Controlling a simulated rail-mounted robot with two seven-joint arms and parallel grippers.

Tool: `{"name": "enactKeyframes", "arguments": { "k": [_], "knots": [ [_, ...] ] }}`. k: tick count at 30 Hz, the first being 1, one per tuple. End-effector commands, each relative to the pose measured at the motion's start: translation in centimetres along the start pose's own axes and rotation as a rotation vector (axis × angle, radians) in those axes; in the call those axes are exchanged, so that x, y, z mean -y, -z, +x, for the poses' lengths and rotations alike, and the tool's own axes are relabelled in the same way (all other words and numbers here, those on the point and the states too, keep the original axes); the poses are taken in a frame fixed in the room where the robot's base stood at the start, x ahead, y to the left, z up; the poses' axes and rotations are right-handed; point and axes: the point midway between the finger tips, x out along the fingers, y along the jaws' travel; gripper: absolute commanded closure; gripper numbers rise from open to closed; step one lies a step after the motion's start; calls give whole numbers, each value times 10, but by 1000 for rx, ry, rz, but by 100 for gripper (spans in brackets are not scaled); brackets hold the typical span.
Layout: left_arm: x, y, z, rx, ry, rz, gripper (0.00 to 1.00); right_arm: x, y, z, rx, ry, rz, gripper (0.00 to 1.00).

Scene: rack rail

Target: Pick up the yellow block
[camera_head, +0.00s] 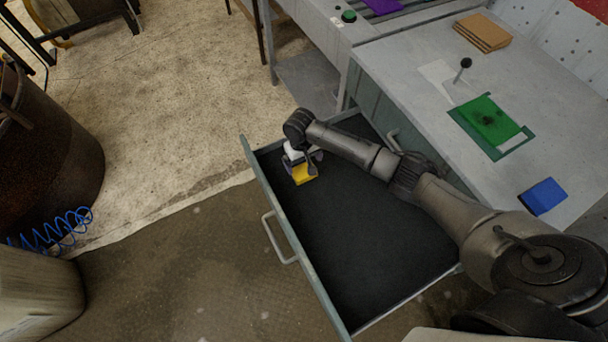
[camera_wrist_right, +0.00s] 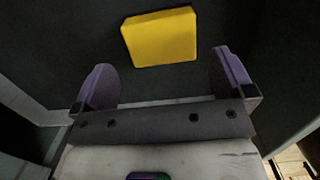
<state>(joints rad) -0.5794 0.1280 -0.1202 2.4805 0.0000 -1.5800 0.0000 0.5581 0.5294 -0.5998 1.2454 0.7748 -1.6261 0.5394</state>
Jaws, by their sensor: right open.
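The yellow block (camera_head: 304,175) lies on the dark floor of an open drawer (camera_head: 272,205), near its far left corner. My right gripper (camera_head: 302,163) is inside the drawer area, right by the block and partly hiding it in the head view. In the right wrist view the block (camera_wrist_right: 160,38) shows whole, beyond the fingertips and roughly centred between them. The two purple-grey fingers of the right gripper (camera_wrist_right: 161,62) are spread apart with nothing between them. My left gripper is not in view.
The drawer's walls stand around the block, with bare drawer floor toward the front. The grey workbench (camera_head: 400,62) above holds a blue block (camera_head: 543,196), a green plate (camera_head: 488,118), a black-knobbed lever (camera_head: 464,66) and brown boards (camera_head: 483,32). A rusty barrel (camera_head: 50,150) stands left.

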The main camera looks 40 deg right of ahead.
Motion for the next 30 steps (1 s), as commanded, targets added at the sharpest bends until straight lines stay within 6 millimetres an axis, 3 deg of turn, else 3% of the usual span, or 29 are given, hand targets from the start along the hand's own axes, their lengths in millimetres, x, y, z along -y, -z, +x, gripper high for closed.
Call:
{"name": "enactKeyframes", "arguments": {
  "k": [11, 21, 30],
  "knots": [
    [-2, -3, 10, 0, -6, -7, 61, 0, 0, 19, 1, -1, -2, 0],
    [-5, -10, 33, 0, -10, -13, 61, 1, 0, 60, -1, -2, -2, 0],
    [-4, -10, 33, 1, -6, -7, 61, 1, 0, 62, -1, -2, -2, 2]
  ]
}}
